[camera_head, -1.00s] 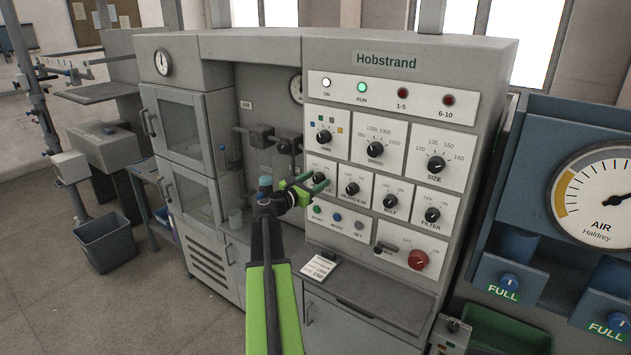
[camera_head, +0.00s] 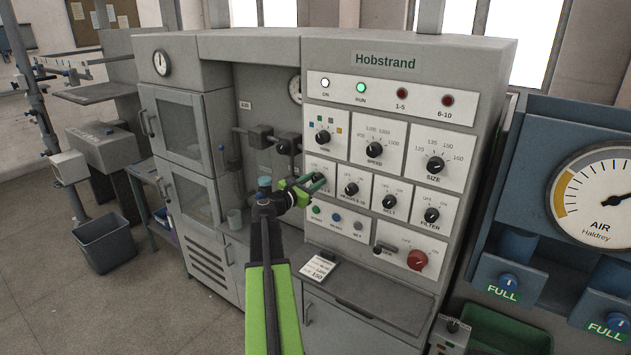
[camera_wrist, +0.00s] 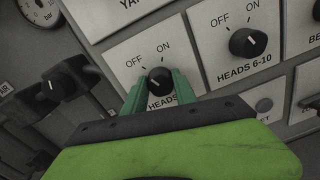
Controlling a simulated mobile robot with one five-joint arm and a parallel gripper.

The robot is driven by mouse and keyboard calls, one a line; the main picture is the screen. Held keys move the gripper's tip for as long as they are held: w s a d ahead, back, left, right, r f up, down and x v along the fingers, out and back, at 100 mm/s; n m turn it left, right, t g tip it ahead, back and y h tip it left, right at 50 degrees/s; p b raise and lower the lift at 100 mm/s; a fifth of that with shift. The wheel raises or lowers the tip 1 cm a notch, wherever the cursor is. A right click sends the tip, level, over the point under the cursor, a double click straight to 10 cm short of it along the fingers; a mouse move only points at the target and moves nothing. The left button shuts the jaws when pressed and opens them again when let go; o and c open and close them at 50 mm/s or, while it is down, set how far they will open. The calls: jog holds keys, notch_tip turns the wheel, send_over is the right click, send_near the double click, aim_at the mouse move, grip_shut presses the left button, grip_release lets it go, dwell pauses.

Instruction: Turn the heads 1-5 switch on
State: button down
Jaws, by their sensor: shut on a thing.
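The heads 1-5 switch (camera_wrist: 160,81) is a round black knob on a white plate marked OFF at upper left and ON at upper right. In the wrist view my gripper (camera_wrist: 159,76) has one green finger on each side of the knob and is shut on it. The fingers cover part of the HEADS label. I cannot tell clearly where the knob's pointer aims. In the head view my gripper (camera_head: 311,184) is at the panel's left side and mostly hides this knob. The red 1-5 lamp (camera_head: 402,94) looks dark.
The heads 6-10 knob (camera_wrist: 248,42) is close by on the right. The yarn selector knob (camera_head: 322,137) is above, and several push buttons (camera_head: 337,218) are below. A red rotary switch (camera_head: 417,260) is lower right. The green RUN lamp (camera_head: 361,88) is lit.

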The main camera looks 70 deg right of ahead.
jog(key=m, duration=1.1)
jog(key=shift+s+a+f+p, duration=0.15)
jog(key=shift+s+a+p, duration=0.05)
jog(key=shift+s+p, duration=0.15)
dwell(0.5)
jog(key=c, duration=1)
grip_release()
jog(key=shift+w, duration=0.1)
jog(key=v, duration=1.7)
jog(key=shift+a+r+p, duration=0.2)
jog(key=shift+r+p, duration=0.15)
jog(key=shift+r, duration=0.05)
